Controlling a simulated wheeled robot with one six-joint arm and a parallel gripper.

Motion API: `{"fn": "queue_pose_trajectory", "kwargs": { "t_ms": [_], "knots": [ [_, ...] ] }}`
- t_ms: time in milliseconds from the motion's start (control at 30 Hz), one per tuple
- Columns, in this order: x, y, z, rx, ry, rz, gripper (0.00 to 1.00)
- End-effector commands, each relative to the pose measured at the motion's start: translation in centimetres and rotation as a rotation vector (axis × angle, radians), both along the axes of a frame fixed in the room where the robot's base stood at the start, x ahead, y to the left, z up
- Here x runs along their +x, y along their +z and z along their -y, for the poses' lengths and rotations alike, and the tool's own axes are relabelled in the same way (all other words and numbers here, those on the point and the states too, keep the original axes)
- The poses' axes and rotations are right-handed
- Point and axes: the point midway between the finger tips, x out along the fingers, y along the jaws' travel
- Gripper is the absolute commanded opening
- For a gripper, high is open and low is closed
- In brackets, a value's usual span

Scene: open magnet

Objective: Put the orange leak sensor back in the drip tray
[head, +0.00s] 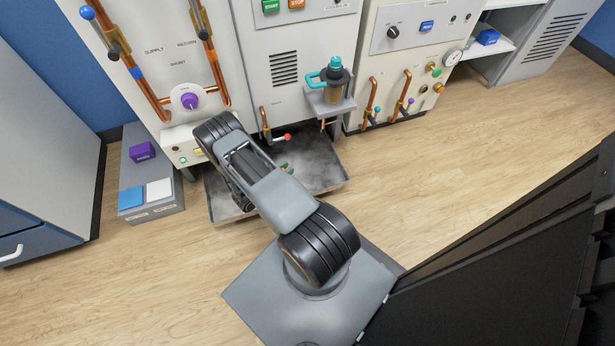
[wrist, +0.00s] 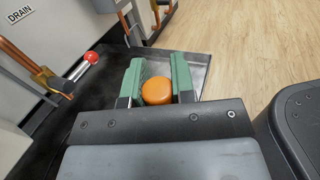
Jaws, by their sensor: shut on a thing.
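The orange leak sensor (wrist: 157,91) is a round orange puck. In the wrist view it sits between the two green fingers of my gripper (wrist: 159,82), which is shut on it. The drip tray (head: 334,179) is a dark, wide, shallow tray on the floor below the cabinets; its far end also shows in the wrist view (wrist: 196,66). My gripper and the sensor are over the tray; how high above its floor, or whether they touch it, I cannot tell. In the head view my arm hides most of the gripper and part of the tray, and the sensor does not show.
A drain valve with a red knob (wrist: 91,57) and copper pipe stands left of my gripper. A shelf with a teal-capped canister (head: 334,82) juts out above the tray. A grey low box (head: 150,195) with purple, blue and white items stands left. Wooden floor is clear to the right.

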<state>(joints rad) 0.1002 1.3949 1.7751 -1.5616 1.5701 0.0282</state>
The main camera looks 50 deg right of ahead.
Motion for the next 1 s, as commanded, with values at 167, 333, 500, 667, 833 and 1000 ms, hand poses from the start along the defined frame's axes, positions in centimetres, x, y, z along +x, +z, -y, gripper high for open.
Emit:
{"fn": "queue_pose_trajectory", "kwargs": {
  "t_ms": [167,333,500,667,833,1000],
  "knots": [
    [-0.4,-2.6,4.3,-0.002,-0.011,0.002,0.00],
    [-0.4,-4.4,8.5,-0.002,-0.010,0.002,0.00],
    [-0.3,-7.2,10.6,-0.002,-0.005,0.001,0.00],
    [-0.2,-8.4,11.7,-0.002,-0.003,0.001,0.00],
    [-0.2,-8.8,12.2,-0.002,-0.002,0.001,0.00],
    [-0.3,-9.9,13.0,-0.002,-0.004,0.001,0.00]
  ]
}}
